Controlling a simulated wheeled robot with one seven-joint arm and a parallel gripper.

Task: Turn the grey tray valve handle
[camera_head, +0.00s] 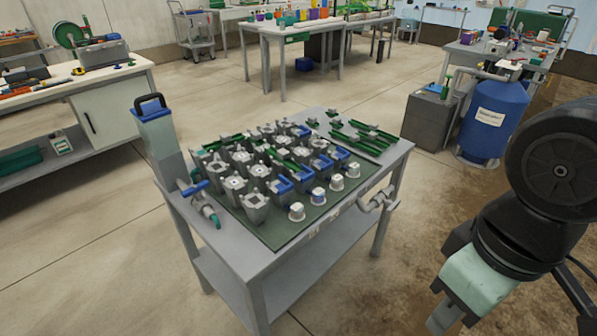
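A grey metal table (285,262) stands in the middle of the head view. A grey valve-like pipe fitting (378,201) is fixed to its right side, with a light grey lever-like part. At the table's left corner, a second valve has a blue handle (194,188) and a teal-ended outlet (213,216). I cannot tell for certain which one is the grey tray valve. My gripper (443,318) is at the lower right, apart from the table and both valves. The bottom edge of the picture cuts it off, so its opening does not show.
Grey and green blocks and several small capped pots crowd the green mat (277,238) on the table. A tall grey container (160,135) with a blue top stands at the left corner. A blue tank (492,120) stands behind at the right. The floor around the table is clear.

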